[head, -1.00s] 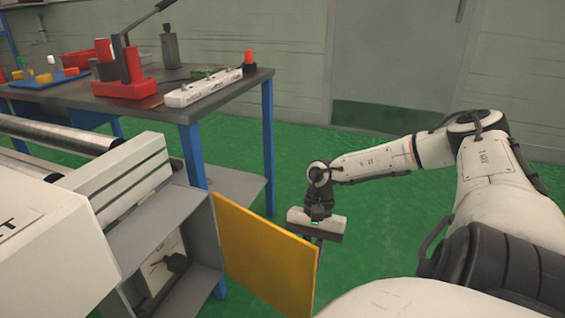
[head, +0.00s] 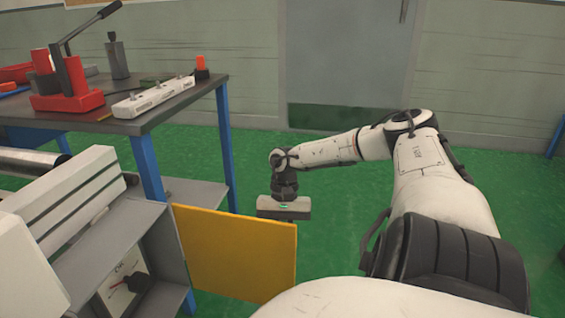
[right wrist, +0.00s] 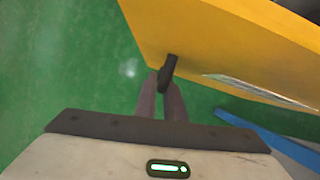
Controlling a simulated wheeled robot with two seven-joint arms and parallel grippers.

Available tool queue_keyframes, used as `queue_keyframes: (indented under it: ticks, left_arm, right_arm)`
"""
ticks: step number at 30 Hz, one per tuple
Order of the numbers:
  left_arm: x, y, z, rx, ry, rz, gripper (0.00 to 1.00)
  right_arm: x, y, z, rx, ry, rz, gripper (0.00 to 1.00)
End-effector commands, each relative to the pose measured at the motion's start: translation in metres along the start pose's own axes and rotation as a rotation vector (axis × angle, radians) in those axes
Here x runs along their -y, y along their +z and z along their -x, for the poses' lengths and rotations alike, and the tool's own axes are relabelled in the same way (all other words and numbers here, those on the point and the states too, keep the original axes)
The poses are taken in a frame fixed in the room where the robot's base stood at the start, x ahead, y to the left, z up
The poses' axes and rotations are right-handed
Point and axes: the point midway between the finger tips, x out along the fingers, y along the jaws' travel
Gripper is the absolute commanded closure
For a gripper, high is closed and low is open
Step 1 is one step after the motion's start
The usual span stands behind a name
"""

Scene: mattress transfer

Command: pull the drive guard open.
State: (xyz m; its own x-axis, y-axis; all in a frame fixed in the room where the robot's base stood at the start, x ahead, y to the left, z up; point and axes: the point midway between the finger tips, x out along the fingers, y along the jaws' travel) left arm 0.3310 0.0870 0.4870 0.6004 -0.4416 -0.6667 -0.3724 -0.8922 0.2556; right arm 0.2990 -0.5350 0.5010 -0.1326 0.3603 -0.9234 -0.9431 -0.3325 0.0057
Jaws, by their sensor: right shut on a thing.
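The drive guard (head: 235,255) is a flat yellow panel that stands swung out from the grey machine housing (head: 165,245) at its left edge. The housing's inside shows. In the right wrist view the guard (right wrist: 225,40) fills the upper right, with a small black handle (right wrist: 169,68) on its face. My right gripper (right wrist: 163,86) is shut on this handle, its two fingers on either side of it. In the head view its fingers are hidden behind the guard's far edge; only the gripper body shows. My left gripper is not in view.
A workbench (head: 150,118) with blue legs stands behind the housing, carrying a red lever press (head: 68,95) and a white strip (head: 152,97). Green floor (head: 340,240) is clear right of the guard.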

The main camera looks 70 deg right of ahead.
Motion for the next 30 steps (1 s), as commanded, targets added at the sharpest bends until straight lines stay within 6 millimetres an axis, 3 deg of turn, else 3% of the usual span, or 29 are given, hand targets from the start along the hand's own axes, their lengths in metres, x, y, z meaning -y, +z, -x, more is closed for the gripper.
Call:
queue_keyframes:
  ticks: [2, 13, 24, 30]
  left_arm:
    - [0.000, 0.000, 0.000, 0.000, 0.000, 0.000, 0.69]
    - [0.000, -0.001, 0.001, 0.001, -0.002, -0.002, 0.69]
    - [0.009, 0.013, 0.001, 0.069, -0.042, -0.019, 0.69]
    - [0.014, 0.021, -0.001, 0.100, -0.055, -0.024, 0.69]
  right_arm:
    - [0.000, -0.001, 0.000, -0.005, -0.001, -0.002, 0.83]
    - [0.001, -0.001, 0.006, -0.004, -0.002, -0.001, 0.83]
    - [0.001, 0.000, 0.075, -0.005, -0.004, -0.001, 0.83]
    - [0.001, 0.000, 0.098, -0.004, -0.003, 0.000, 0.83]
